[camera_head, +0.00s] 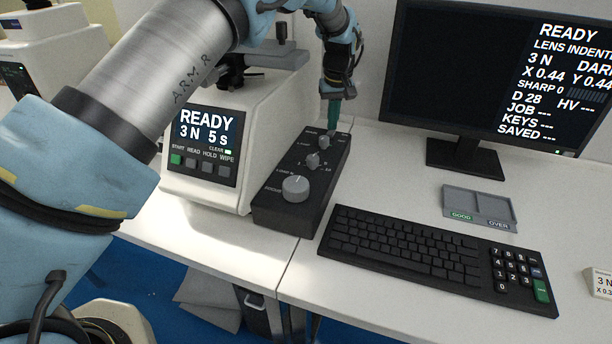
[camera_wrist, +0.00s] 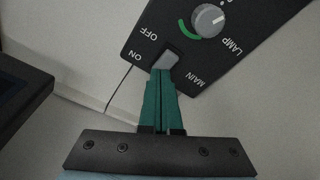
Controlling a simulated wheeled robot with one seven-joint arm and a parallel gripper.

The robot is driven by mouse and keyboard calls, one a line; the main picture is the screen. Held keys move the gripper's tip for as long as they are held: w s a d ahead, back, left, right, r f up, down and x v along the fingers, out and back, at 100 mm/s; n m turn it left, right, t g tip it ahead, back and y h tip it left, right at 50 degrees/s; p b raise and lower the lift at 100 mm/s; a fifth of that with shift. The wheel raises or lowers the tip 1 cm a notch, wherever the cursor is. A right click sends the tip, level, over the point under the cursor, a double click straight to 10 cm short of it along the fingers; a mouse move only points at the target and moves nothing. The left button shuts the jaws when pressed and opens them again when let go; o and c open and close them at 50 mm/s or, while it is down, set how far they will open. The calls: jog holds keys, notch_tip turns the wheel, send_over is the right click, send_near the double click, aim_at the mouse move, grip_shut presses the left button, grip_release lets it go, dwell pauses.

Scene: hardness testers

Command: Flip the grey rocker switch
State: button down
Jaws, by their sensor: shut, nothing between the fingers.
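The grey rocker switch (camera_wrist: 167,60) sits on the black control box (camera_wrist: 205,75), near the box's end, beside the labels OFF, ON and MAIN in the wrist view. My gripper (camera_wrist: 161,72) has green fingers, shut with nothing between them. Their tips are at the switch's near edge in the wrist view, overlapping it slightly; I cannot tell whether they touch it. In the head view my gripper (camera_head: 333,128) points down at the far end of the control box (camera_head: 283,213), and the switch is hidden or too small to make out there.
Knobs stand along the box, with a large one (camera_head: 295,188) at the near end. The tester (camera_head: 225,125) is close on the left. A monitor (camera_head: 470,75), a keyboard (camera_head: 430,255) and a grey tray (camera_head: 480,194) are to the right.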

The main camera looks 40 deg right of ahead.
notch_tip(320, 180, up, 7)
jog(key=p, duration=0.4)
jog(key=shift+p, duration=0.3)
dwell(0.6)
